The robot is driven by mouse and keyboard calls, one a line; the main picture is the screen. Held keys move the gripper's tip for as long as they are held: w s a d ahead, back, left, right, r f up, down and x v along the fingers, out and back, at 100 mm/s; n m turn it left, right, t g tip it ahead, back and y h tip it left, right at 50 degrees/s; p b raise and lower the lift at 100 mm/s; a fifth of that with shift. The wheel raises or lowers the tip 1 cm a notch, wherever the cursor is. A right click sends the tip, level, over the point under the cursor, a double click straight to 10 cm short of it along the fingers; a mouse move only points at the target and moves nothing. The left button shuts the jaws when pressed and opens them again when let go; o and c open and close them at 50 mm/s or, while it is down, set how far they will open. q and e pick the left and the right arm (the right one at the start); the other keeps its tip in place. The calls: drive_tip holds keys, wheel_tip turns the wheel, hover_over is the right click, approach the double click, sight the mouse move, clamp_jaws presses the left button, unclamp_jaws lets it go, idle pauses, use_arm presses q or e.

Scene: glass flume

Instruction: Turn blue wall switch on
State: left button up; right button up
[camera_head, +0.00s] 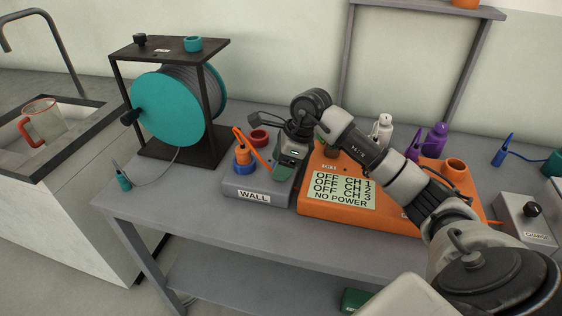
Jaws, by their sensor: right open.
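The grey wall box (246,188), labelled WALL, sits on the workbench near its front edge. On it, a blue ring socket (243,167) holds an orange plug (242,153) with an orange lead. A red ring socket (259,136) is behind it. I cannot make out the blue switch; my gripper covers part of the box's right side. My right gripper (268,142) is open over the right part of this box, pointing down and left. Whether it touches anything is unclear. My left gripper is not in view.
An orange unit (390,217) right of the box shows "OFF" for its channels and "NO POWER" on its display (341,189). A teal cable reel (167,108) in a dark frame stands left. The bench front (200,222) is clear.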

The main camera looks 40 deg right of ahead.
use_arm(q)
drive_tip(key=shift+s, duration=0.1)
use_arm(e)
drive_tip(key=c, duration=0.9)
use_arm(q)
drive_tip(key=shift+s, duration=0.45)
